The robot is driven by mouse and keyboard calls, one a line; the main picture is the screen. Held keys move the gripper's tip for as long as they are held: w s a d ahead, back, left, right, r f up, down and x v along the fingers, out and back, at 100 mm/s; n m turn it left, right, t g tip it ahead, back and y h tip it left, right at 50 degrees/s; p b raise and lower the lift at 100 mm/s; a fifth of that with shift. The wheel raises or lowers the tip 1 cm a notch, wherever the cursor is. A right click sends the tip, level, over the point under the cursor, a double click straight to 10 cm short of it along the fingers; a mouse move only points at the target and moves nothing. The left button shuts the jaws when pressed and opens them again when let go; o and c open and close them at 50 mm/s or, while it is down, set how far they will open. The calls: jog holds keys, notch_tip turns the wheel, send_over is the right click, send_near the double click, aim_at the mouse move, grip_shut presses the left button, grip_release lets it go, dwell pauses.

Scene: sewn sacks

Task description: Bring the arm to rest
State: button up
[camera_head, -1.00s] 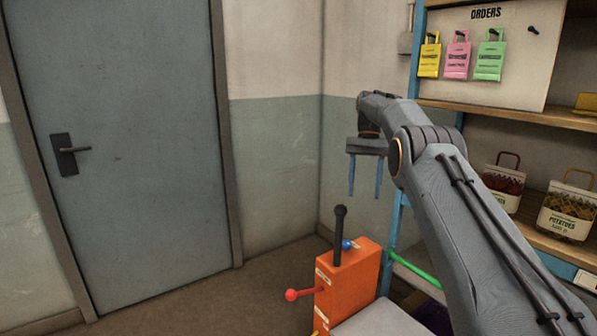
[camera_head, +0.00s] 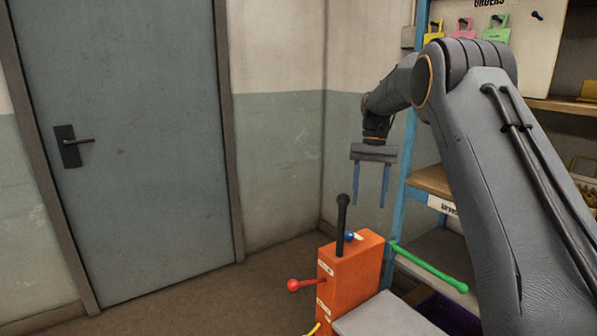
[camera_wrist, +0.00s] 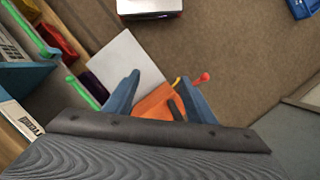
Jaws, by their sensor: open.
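My gripper (camera_head: 371,186) hangs from my arm with its two blue fingers pointing down, apart and with nothing between them. In the head view it is above and a little behind the orange box (camera_head: 350,277), clear of it. The wrist view shows the open fingers (camera_wrist: 160,100) with part of the orange box (camera_wrist: 157,104) below them. My arm covers much of the right side of the head view and hides part of the shelves.
A blue-framed shelf (camera_head: 398,190) stands close right of my gripper. A grey door (camera_head: 125,130) is at left. Open floor (camera_head: 215,305) lies before it.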

jog(key=s+f+t+b, duration=0.1)
jog(key=s+f+b, duration=0.1)
jog(key=s+f, duration=0.4)
jog(key=s+f+n+t+b, duration=0.1)
jog(key=s+f+b, duration=0.2)
jog(key=s, duration=1.4)
jog(key=s+f+n+t+b, duration=0.1)
jog(key=s+f+b, duration=0.2)
jog(key=s+f, duration=0.6)
jog(key=s, duration=0.3)
jog(key=shift+a+h, duration=0.4)
